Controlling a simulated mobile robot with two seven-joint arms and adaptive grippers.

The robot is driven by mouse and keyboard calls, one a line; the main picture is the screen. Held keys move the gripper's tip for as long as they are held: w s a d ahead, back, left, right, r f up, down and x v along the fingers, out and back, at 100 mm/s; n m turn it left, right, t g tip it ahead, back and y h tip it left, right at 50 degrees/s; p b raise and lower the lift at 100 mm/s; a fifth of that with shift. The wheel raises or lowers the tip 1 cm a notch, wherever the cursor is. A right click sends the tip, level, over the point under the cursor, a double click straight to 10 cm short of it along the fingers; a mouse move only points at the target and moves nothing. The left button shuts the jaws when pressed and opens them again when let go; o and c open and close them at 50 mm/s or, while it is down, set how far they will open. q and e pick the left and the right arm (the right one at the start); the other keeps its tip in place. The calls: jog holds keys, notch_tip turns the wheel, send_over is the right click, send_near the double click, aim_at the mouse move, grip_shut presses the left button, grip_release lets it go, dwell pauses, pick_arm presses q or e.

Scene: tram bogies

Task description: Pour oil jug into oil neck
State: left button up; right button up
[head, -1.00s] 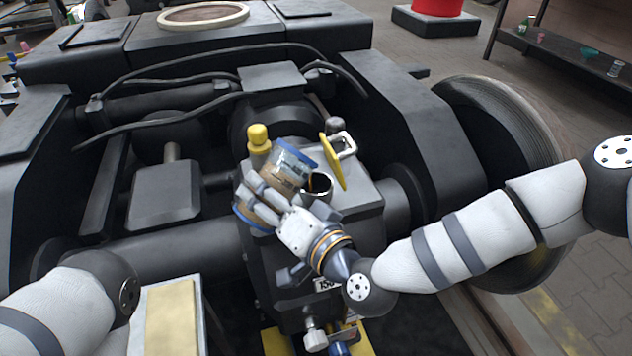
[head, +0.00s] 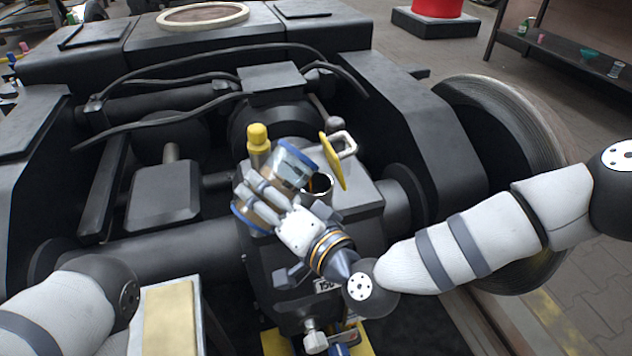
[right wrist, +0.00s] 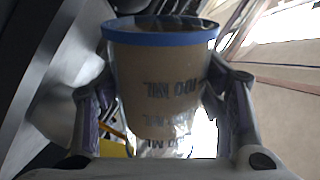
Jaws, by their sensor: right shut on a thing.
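The oil jug (head: 291,169) is a clear vessel with blue bands, "ML" markings and brown oil inside. It lies strongly tilted, with its upper right end beside the oil neck (head: 320,186), a round metal-rimmed opening on the dark gearbox. Whether oil is flowing is not visible. My right gripper (head: 262,198) is shut around the jug. In the right wrist view the jug (right wrist: 160,75) sits between the fingers, blue band up, its markings upside down. My left gripper is out of view; only its arm shows at lower left.
A yellow flap (head: 333,160) stands open behind the neck, by a pale handle. A yellow-capped post (head: 258,140) rises just left of the jug. A large wheel (head: 510,150) stands at right. A pale yellow-topped stand (head: 170,318) is at lower left.

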jog(key=shift+f+m+b, duration=0.1)
jog(key=shift+m+b, duration=0.45)
jog(key=shift+m, duration=0.05)
dwell(1.2)
jog(key=shift+r+m+b, duration=0.3)
jog(key=shift+m+b, duration=0.05)
jog(key=shift+m, duration=0.45)
dwell(2.1)
jog(key=shift+w+d+m+g+y+b, duration=0.35)
jog(key=shift+m+b, duration=0.1)
jog(key=shift+m, duration=0.25)
dwell(1.7)
